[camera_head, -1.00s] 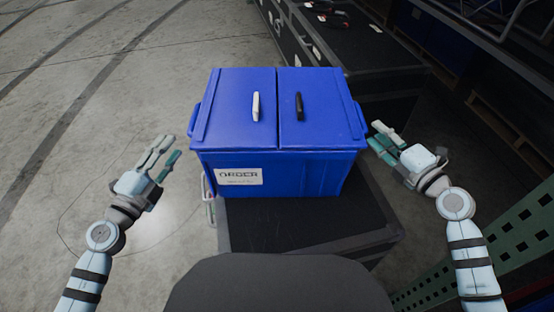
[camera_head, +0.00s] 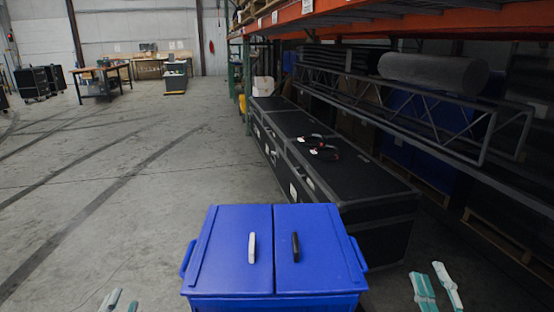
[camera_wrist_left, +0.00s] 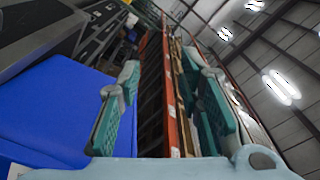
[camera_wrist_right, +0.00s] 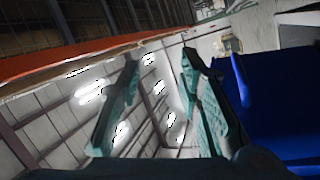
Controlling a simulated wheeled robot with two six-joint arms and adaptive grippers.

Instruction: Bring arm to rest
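A blue tote (camera_head: 272,292) with two closed lid flaps stands at the bottom middle of the head view. One flap has a white handle (camera_head: 252,248), the other a black handle (camera_head: 295,246). My left gripper (camera_head: 116,300) shows only its fingertips at the bottom edge, left of the tote and apart from it. In the left wrist view its fingers (camera_wrist_left: 160,110) are spread with nothing between them. My right gripper (camera_head: 436,287) is right of the tote, apart from it. In the right wrist view its fingers (camera_wrist_right: 155,105) are spread and empty.
Long black cases (camera_head: 335,178) stand behind and right of the tote, with small dark and red items (camera_head: 318,146) on top. A metal truss (camera_head: 400,105) and orange-beamed rack (camera_head: 330,14) run along the right. Open concrete floor (camera_head: 130,170) lies left.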

